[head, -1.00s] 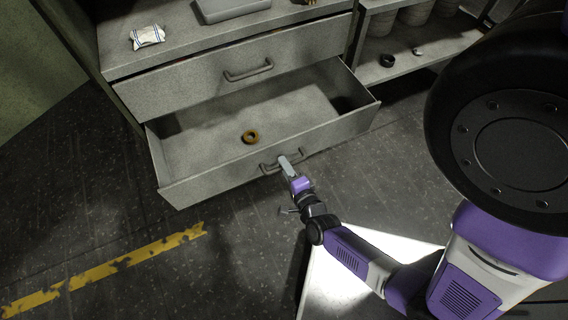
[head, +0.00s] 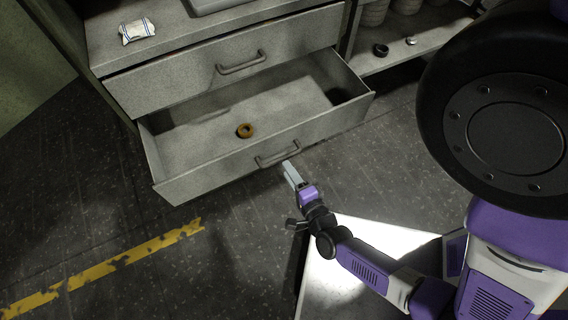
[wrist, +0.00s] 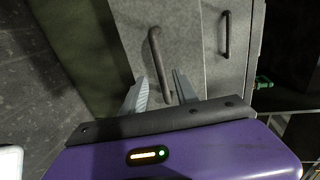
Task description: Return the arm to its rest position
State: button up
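My gripper (head: 291,172) is just in front of the open lower drawer (head: 215,178), clear of its bar handle (head: 277,153). The drawer handle (wrist: 157,55) shows ahead of the fingertips in that view. My arm reaches forward low over the floor, bent at the wrist joints.
A brown ring (head: 245,130) lies inside the open drawer. The drawer above, with its handle (head: 241,63), is shut. A white packet with blue stripes (head: 137,30) lies on the cabinet top. Shelves with pots (head: 408,5) stand at right. The floor at left is clear.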

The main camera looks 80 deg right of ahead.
jog(key=shift+s+a+r, duration=0.15)
jog(key=shift+s+a, duration=0.2)
jog(key=shift+a, duration=0.1)
dwell(0.4)
jog(key=w+a+r+n+t+y, duration=0.35)
jog(key=a+r+n, duration=0.25)
jog(key=r+n, duration=0.7)
jog(key=s+a+r+n+y, duration=0.3)
jog(key=a+r+n+y, duration=0.1)
jog(key=a+r+n, duration=0.2)
jog(key=s+a+r+n+t+y, duration=0.1)
jog(key=s+a+r+n+y, duration=0.2)
jog(key=a+r+n, duration=0.3)
jog(key=shift+r+n+y, duration=0.65)
jog(key=shift+r+n, duration=0.2)
jog(key=shift+n, duration=0.55)
